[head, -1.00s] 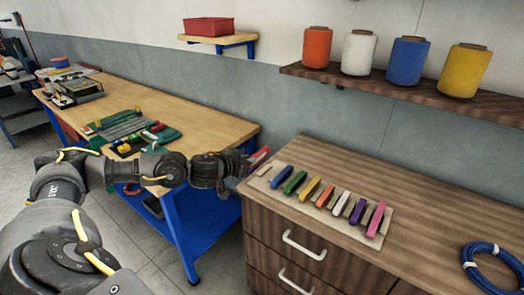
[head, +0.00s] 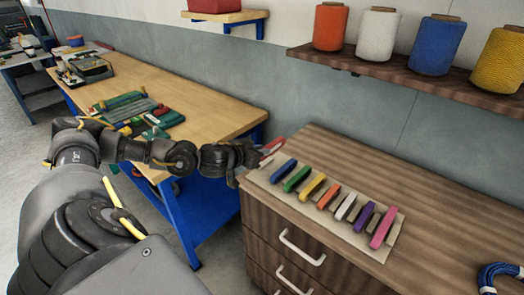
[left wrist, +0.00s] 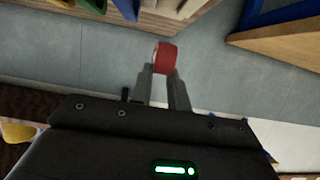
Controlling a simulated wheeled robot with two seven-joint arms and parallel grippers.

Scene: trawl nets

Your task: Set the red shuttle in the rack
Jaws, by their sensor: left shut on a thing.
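The red shuttle (head: 272,146) is held in my left gripper (head: 258,154), just above the far left end of the rack in the head view. In the left wrist view the red shuttle (left wrist: 165,58) shows end-on between the two fingertips (left wrist: 164,76). The rack (head: 330,223) is a pale board lying on the wooden cabinet. It carries a row of several shuttles: blue (head: 283,172), green, yellow, orange, white, purple and pink (head: 383,228). The left end of the rack, beside the blue shuttle, is partly hidden by my gripper. My right gripper is out of view.
The cabinet top (head: 440,215) is clear right of the rack, apart from a blue cable coil (head: 497,275). A shelf with thread spools (head: 376,36) hangs above. A workbench (head: 205,105) with tools stands at the left, across a gap from the cabinet.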

